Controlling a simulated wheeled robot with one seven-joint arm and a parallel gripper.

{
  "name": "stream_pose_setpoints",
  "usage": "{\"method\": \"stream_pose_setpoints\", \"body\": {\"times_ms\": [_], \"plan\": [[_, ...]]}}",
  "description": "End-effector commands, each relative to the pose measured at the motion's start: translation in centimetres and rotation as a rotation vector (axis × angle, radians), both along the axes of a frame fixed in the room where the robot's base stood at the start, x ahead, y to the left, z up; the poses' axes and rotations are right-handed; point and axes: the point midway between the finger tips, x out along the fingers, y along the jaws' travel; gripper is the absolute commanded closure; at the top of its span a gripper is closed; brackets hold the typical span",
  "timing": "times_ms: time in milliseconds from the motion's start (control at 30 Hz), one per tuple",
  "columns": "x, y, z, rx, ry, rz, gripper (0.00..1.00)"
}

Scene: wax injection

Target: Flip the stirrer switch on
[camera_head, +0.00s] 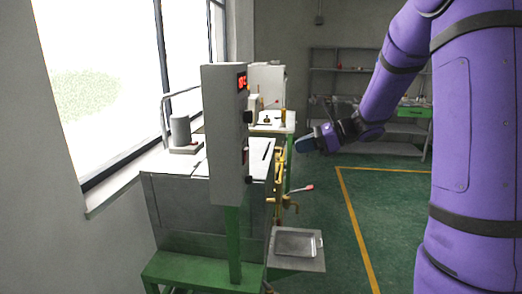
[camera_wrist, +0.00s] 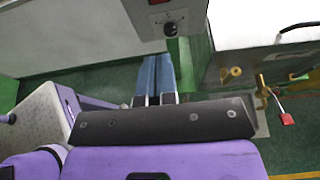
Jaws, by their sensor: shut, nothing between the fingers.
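A tall grey control box (camera_head: 222,135) stands on a green post at the left centre of the head view. Its narrow face carries a red display (camera_head: 242,81), a black knob (camera_head: 248,117) and smaller dark controls lower down. I cannot tell which is the stirrer switch. In the wrist view the panel (camera_wrist: 145,18) is at the top, with a black knob (camera_wrist: 171,29) near its lower edge. My gripper (camera_head: 303,145) is to the right of the box, apart from it. Its blue fingers (camera_wrist: 156,75) are together and empty, pointing toward the panel's lower edge.
A metal tank (camera_head: 180,215) on a green stand is below the box. Brass valves with a red-tipped lever (camera_head: 303,189) stick out at its right, above a metal tray (camera_head: 298,242). The lever (camera_wrist: 286,117) also shows in the wrist view. Green floor is open to the right.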

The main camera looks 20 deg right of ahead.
Motion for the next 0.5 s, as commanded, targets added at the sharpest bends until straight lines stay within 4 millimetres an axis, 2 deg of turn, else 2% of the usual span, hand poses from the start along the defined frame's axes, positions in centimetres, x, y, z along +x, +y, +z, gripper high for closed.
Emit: {"method": "stream_pose_setpoints", "body": {"times_ms": [167,500], "plan": [[0.6,1.0,-0.5,0.000,0.000,0.001,1.00],[3.3,5.9,-2.7,0.000,0.002,0.004,1.00]]}}
